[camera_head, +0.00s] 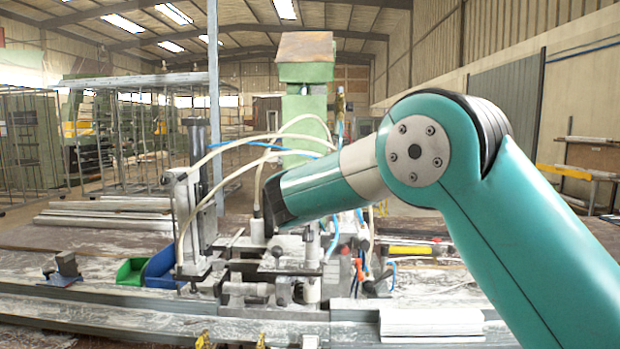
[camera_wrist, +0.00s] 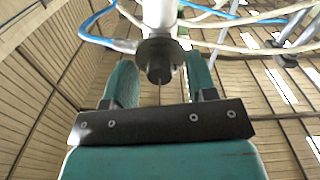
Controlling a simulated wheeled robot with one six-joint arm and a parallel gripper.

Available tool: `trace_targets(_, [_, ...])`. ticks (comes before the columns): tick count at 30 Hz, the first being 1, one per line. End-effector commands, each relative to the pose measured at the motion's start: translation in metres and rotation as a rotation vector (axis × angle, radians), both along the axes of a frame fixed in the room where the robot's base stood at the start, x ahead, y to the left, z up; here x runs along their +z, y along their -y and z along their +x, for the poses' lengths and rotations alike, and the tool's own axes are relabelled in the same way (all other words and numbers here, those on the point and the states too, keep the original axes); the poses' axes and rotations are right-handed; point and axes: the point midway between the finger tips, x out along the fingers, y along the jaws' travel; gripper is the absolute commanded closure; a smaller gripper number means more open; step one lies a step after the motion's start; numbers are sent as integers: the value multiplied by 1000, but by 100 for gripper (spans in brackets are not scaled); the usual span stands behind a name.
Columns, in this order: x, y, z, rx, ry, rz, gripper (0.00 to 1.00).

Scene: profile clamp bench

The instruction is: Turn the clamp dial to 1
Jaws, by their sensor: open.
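My gripper (camera_wrist: 161,82) is open in the wrist view, with one teal finger on each side. A grey cylinder with a dark round end (camera_wrist: 160,55) shows between and beyond the fingers, and I cannot tell whether it touches them. In the head view my arm reaches in from the right, and its dark end (camera_head: 274,203) is over the clamp machine (camera_head: 258,288). The fingers cannot be made out there. I cannot pick out the clamp dial or any numbers for certain; my arm hides part of the machine.
Blue (camera_wrist: 98,40) and pale (camera_wrist: 250,47) hoses run close around the fingers. A green column (camera_head: 305,100) stands behind the machine. Blue (camera_head: 160,267) and green (camera_head: 131,271) bins sit to its left. Metal profiles (camera_head: 430,322) lie at the front right.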

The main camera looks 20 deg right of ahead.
Motion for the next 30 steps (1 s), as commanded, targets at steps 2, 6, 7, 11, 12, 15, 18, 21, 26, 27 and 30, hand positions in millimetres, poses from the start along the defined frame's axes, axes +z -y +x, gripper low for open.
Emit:
trace_targets(2, [0,0,1,0,0,0,48])
trace_targets(6, [0,0,1,1,0,0,48])
trace_targets(7, [0,0,1,0,0,0,48])
trace_targets(11, [0,0,1,0,0,0,76])
trace_targets(12, [0,0,1,0,0,0,85])
trace_targets(15, [0,0,0,1,0,0,98])
trace_targets(18, [0,0,0,1,-1,-2,98])
trace_targets(21, [0,0,0,1,-5,-13,98])
trace_targets(26, [-1,0,0,1,-19,-59,98])
trace_targets(27, [-1,0,0,1,-26,-79,98])
trace_targets(30, [-1,-1,0,2,-46,-139,98])
